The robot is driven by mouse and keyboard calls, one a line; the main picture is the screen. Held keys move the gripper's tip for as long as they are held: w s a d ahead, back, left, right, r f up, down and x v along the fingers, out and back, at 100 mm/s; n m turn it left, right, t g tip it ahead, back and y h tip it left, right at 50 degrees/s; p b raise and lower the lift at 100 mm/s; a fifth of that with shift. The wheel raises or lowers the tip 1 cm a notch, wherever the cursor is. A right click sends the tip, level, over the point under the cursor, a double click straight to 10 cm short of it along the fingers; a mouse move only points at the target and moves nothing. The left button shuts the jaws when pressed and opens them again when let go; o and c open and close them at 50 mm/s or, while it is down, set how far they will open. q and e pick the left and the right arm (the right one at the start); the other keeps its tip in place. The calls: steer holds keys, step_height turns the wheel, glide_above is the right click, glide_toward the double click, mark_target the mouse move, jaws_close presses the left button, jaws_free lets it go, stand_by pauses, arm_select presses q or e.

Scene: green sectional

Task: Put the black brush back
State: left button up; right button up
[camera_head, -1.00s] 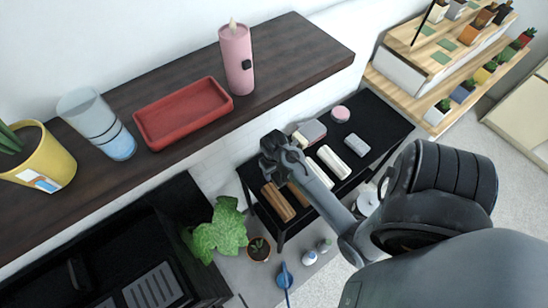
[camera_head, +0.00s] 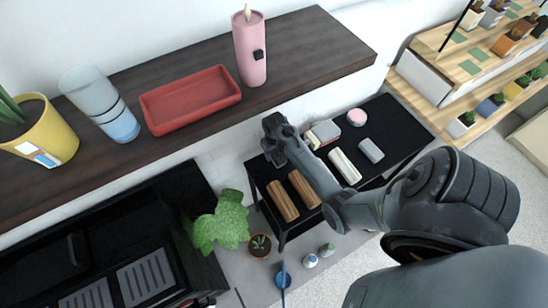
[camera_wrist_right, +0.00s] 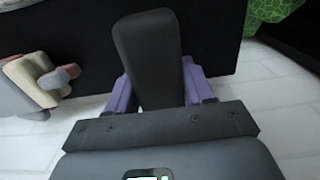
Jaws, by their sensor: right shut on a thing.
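My right gripper (camera_head: 274,140) is near the back left corner of the low black table in the head view, just below the front edge of the wall shelf. In the right wrist view my right gripper (camera_wrist_right: 158,92) has its purple fingers on both sides of a dark, long, rounded block, the black brush (camera_wrist_right: 147,45). The fingers are shut on it. The brush is hard to make out in the head view, where the gripper hides it. My left gripper is not in view.
The dark wooden shelf (camera_head: 190,140) holds a red tray (camera_head: 190,100), a pink candle (camera_head: 250,50), a glass (camera_head: 100,100) and a yellow pot (camera_head: 45,140). The black table (camera_head: 385,122) carries wooden blocks (camera_head: 283,201), pale blocks and a pink round item (camera_head: 357,117). A leafy plant (camera_head: 222,222) stands left.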

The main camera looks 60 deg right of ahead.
steer(key=shift+w+d+f, duration=0.1)
steer(key=shift+w+f, duration=0.1)
steer(key=shift+f, duration=0.1)
step_height(320, 180, down, 4)
steer(key=shift+r, duration=0.25)
steer(key=shift+f+b, duration=0.2)
steer(key=shift+b, duration=0.1)
steer(key=o, duration=0.9)
steer(key=shift+o, duration=0.2)
